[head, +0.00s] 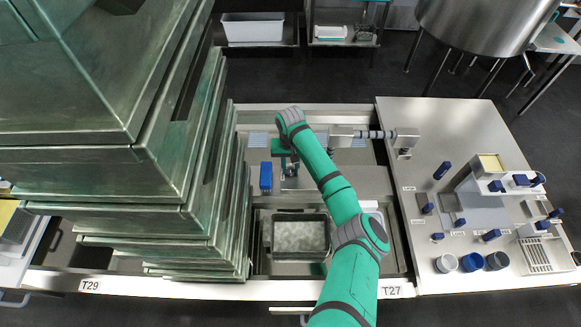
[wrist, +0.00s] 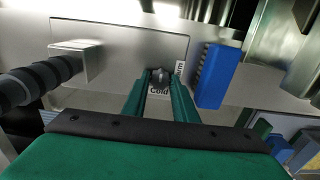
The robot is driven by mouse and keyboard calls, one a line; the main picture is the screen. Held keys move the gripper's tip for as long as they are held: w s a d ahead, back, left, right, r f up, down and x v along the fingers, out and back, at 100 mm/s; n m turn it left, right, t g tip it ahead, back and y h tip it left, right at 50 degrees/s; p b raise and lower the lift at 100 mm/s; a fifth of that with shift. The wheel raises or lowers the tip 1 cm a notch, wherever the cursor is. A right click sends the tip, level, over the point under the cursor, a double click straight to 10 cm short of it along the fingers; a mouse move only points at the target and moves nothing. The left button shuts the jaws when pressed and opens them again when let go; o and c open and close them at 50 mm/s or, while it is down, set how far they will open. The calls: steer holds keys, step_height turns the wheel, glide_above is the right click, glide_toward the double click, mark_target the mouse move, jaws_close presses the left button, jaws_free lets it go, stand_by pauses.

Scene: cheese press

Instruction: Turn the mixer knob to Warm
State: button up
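In the wrist view, a small dark rounded knob (wrist: 162,77) sits on a grey metal panel (wrist: 125,45). A label reading "Cold" (wrist: 159,91) shows just below it, and a label ending in "m" (wrist: 180,68) shows at its right, partly hidden. My gripper (wrist: 162,84) has its two green fingers apart, one on each side of the knob. I cannot tell whether they touch it. In the head view, my gripper (head: 290,167) is at the sink-like unit, and the knob is hidden or too small to make out.
A blue block (head: 266,177) stands close to the left of my gripper. A pale-filled tray (head: 300,237) lies in front. Tall metal boxes (head: 190,180) rise at the left. A jointed grey pipe (head: 372,135) lies at the right, near a counter (head: 440,120) with blue knobs.

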steer(key=c, duration=0.3)
steer(key=n, duration=0.8)
steer(key=shift+n, duration=0.3)
steer(key=n, duration=0.9)
steer(key=shift+n, duration=0.3)
stand_by(0.3)
